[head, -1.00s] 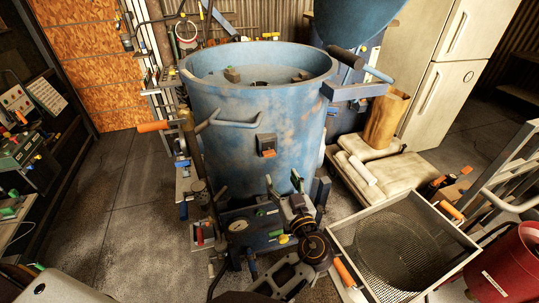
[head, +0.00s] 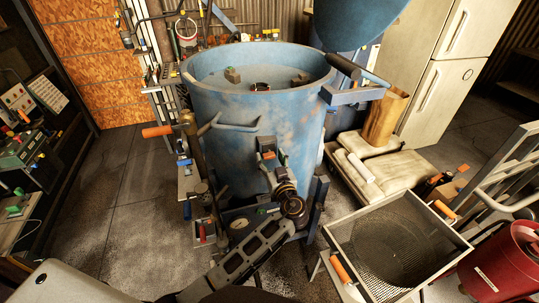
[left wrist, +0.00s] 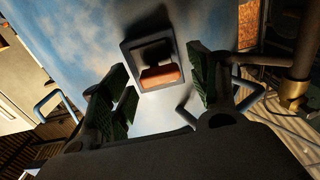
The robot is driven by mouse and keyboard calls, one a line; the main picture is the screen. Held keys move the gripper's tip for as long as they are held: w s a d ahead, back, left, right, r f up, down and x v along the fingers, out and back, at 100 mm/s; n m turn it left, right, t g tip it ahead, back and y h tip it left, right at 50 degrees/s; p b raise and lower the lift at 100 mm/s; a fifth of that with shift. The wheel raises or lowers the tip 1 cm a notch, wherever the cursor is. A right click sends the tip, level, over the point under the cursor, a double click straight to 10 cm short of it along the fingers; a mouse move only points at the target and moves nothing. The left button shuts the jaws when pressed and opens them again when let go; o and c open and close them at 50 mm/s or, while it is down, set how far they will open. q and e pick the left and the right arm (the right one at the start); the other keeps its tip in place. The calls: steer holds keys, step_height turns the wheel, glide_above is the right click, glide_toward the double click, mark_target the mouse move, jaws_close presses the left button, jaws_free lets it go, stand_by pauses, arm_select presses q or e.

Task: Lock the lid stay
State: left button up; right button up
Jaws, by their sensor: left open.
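The blue blast pot (head: 225,125) stands in the middle with its round blue lid (head: 355,22) raised behind it. On the pot's front wall is a dark square bracket with an orange tab (head: 268,155); the orange tab also shows in the left wrist view (left wrist: 161,77). I cannot tell whether this belongs to the lid stay. My left gripper (left wrist: 158,64) is open, its dark ribbed fingers on either side of the bracket, apart from it. In the head view my left gripper (head: 270,165) is just below the tab, its fingers mostly hidden. My right gripper is not in view.
An orange-handled lever (head: 158,131) sticks out left of the pot. A curved blue handle (head: 235,127) is on its wall. A mesh-bottomed tray (head: 345,235) stands front right, beside a red drum (head: 500,262). The floor at left (head: 120,200) is clear.

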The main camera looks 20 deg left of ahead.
arm_select(q)
steer(key=shift+x, duration=0.8)
steer(key=shift+c, duration=0.4)
steer(key=c, duration=1)
